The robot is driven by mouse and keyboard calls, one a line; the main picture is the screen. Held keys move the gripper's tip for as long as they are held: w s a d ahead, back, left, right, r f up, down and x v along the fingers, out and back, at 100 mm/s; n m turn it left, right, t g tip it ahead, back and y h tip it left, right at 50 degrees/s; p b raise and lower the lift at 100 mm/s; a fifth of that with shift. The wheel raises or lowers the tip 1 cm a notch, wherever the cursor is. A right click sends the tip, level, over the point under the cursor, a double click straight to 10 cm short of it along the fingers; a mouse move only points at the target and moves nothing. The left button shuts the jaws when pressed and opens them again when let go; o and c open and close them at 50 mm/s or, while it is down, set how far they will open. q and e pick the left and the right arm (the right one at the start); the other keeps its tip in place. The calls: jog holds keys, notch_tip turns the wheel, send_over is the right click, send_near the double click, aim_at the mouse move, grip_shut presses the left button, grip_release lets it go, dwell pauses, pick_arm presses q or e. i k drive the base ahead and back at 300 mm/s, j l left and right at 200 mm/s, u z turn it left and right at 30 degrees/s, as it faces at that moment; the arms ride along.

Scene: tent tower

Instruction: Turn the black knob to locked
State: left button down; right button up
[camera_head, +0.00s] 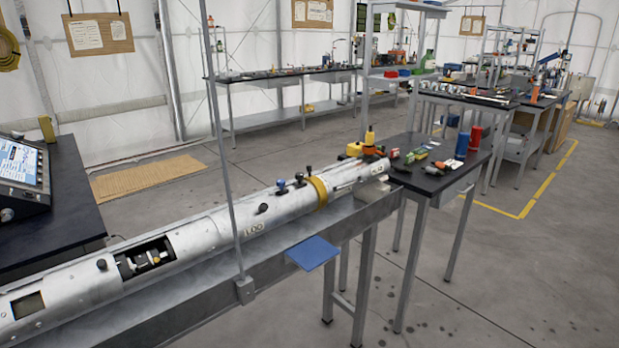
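A long silver cylinder (210,238) lies along a grey metal trough from the lower left to the middle. Several small black knobs stand out from it. One black knob (101,264) is near its left part, beside an open window with a dark inside. Another black knob (263,208) is on its side near the middle. More black knobs (300,178) stand on top near a yellow band (318,191), next to a blue knob (281,184). I cannot tell which one the task means or how any is turned. Neither gripper shows.
A thin upright post (222,130) stands in front of the cylinder. A blue plate (313,253) juts from the trough. A black-topped table (440,177) with small parts and red and blue cans is at the cylinder's far end. A screen (21,162) stands at left. Floor at right is open.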

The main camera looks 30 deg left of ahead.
aim_at(299, 176)
jog(key=i+l+u, duration=0.1)
jog(key=u, duration=0.3)
jog(key=i+l+u, duration=0.15)
jog(key=u, duration=0.25)
jog(key=i+l+u, duration=0.1)
jog(key=u, duration=0.3)
jog(key=l, duration=0.1)
